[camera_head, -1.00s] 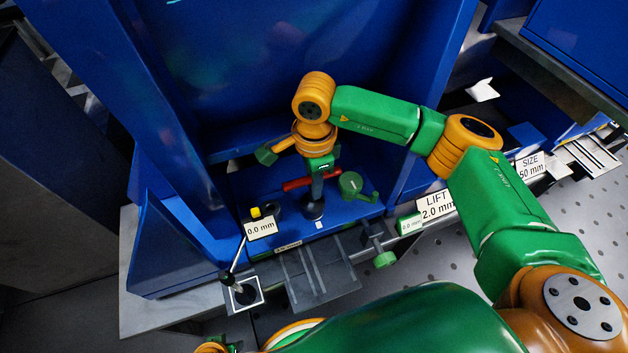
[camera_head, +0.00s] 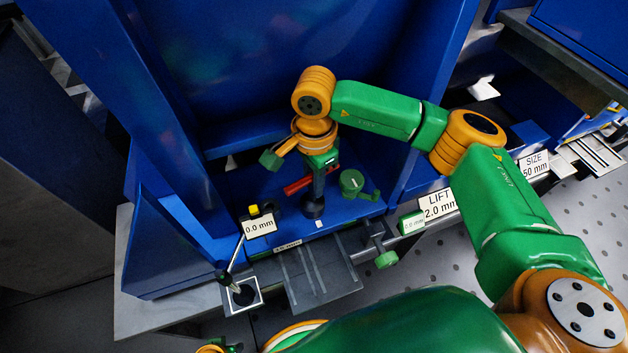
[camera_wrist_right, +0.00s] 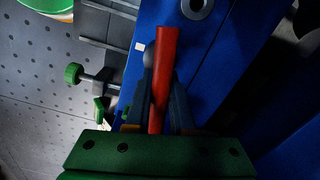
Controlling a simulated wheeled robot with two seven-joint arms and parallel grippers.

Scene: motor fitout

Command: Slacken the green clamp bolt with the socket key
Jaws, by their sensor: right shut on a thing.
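My right gripper (camera_head: 315,190) points down inside the blue housing, shut on a red bar (camera_head: 297,186), which I take as the socket key's handle. In the right wrist view the red bar (camera_wrist_right: 165,70) stands between the two fingers. Below the gripper is a dark round foot (camera_head: 313,207); I cannot tell whether it belongs to the key or whether it sits on a bolt. A green round part with a small lever (camera_head: 352,183) is just right of the gripper, apart from it. A green knob (camera_head: 386,259) is nearer the front; I cannot tell which green part is the clamp bolt. My left gripper is not in view.
Blue housing walls (camera_head: 165,170) rise left of and behind the gripper. A grey slotted plate (camera_head: 325,285) is in front. A small lever with a dark base (camera_head: 242,293) stands at front left. Readout labels (camera_head: 438,205) line the rail at right.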

